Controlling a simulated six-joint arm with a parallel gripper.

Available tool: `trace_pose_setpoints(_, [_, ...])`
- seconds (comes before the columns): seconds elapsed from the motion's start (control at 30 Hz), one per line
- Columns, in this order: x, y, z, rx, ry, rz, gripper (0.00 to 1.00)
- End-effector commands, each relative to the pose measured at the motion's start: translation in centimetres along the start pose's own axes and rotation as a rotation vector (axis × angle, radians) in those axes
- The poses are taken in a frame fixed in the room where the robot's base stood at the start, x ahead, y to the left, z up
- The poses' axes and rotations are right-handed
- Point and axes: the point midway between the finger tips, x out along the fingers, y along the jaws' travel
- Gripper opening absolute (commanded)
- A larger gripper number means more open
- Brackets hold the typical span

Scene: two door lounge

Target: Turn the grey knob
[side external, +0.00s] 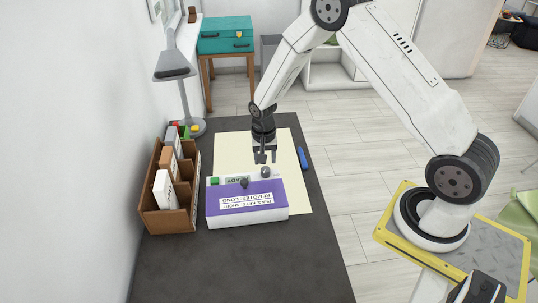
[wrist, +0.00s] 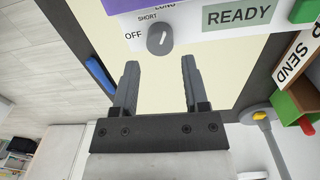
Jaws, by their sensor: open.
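The grey knob (wrist: 160,38) sits on the white face of a purple and white box, beside the labels OFF, SHORT and LONG. It has a white pointer line that stands nearly upright in the wrist view. In the side view the knob (side external: 265,172) is at the far right of the box (side external: 247,216). My gripper (wrist: 160,72) is open and empty. Its two fingers are apart, and the knob lies just beyond the gap between the tips. In the side view my gripper (side external: 265,158) hangs just behind and above the knob; contact is not visible.
A READY panel (wrist: 236,15) and a green button (side external: 214,181) are on the box. A brown sorter (side external: 166,222) with small boxes stands to its left. A desk lamp (side external: 176,68) is behind. A blue bar (side external: 303,158) lies right of the cream sheet (side external: 288,140). The front desk is clear.

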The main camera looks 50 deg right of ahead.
Motion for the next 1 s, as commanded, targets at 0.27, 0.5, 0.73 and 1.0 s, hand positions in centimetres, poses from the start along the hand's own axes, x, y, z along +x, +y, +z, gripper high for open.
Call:
trace_pose_setpoints(0.27, [-2.8, 0.0, 0.0, 0.0, 0.0, 0.0, 0.58])
trace_pose_setpoints(0.5, [-3.5, 0.0, 0.1, 0.0, -0.001, 0.0, 0.58])
trace_pose_setpoints(0.73, [-3.5, 0.0, 0.1, 0.0, -0.001, 0.0, 0.58])
trace_pose_setpoints(1.0, [-4.7, 0.1, 0.8, -0.043, 0.01, -0.01, 0.58])
